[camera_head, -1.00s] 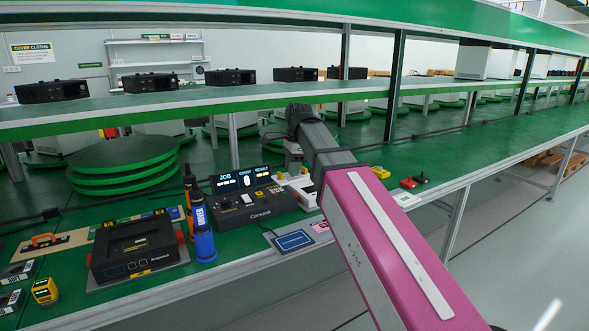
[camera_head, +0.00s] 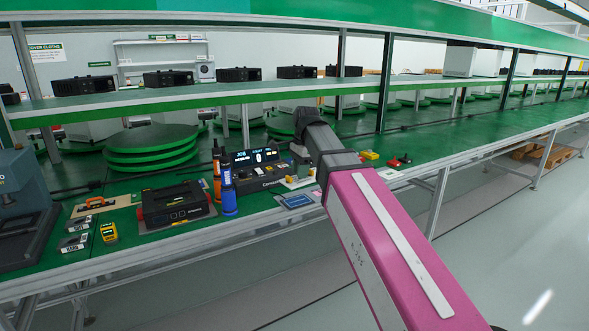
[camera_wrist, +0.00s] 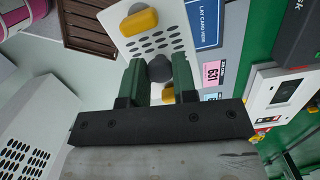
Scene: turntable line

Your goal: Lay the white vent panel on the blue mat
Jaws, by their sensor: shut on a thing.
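The white vent panel (camera_wrist: 173,22) is a perforated plate with yellow grips and a dark round knob. In the wrist view my gripper (camera_wrist: 158,72) is shut on that knob, its green fingers on either side. In the head view the panel (camera_head: 299,184) shows only in part, low over the bench, and my gripper is mostly hidden by the arm. I see no other blue mat.
A black console (camera_head: 262,177), blue and orange bottles (camera_head: 228,195) and a black device (camera_head: 176,204) stand left of the panel. A blue-grey machine (camera_head: 22,205) is at far left. Red and yellow items (camera_head: 394,161) lie to the right. The shelf (camera_head: 230,92) runs above the bench.

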